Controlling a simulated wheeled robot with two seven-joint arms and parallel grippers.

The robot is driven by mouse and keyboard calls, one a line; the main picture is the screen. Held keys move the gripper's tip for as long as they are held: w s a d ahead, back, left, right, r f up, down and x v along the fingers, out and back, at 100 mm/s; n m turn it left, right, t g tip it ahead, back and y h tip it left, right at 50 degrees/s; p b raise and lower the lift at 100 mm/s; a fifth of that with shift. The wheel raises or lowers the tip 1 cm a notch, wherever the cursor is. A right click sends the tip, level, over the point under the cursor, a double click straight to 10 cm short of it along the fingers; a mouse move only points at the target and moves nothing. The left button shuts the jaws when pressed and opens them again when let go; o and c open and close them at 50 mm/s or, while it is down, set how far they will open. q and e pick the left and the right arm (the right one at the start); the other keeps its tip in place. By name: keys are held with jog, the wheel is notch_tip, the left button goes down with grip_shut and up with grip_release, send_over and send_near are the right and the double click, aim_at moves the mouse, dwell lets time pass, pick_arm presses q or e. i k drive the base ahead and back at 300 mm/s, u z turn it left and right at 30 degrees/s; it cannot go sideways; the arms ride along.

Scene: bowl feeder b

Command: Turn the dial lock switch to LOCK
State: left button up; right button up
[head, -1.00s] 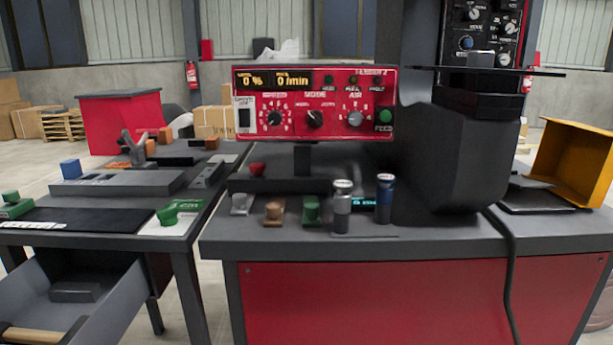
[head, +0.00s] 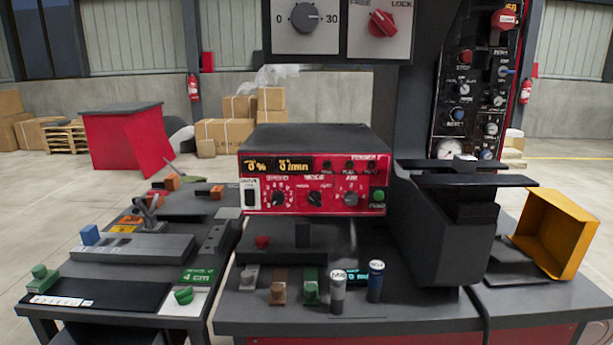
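The dial lock switch (head: 382,23) is a red rotary knob on a light square plate at the top of the head view. The plate's word LOCK is at its upper right, and the plate's top is cut off by the frame edge. The knob's handle is tilted; I cannot tell for sure which position it points to. A grey dial (head: 305,17) marked 0 and 30 sits on the plate to its left. Neither of my grippers is in view.
Below stands a red control box (head: 312,199) with knobs and a green button. A dark panel with several switches (head: 472,100) stands at the right, above a black hopper-like body (head: 432,230). Two small cylinders (head: 338,291) stand near the front bench edge. An open yellow bin (head: 556,232) is at far right.

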aim_at(381, 24)
jog(key=z, duration=0.55)
jog(key=k, duration=1.3)
jog(key=u, duration=0.5)
jog(key=i, duration=1.05)
jog(key=u, duration=0.5)
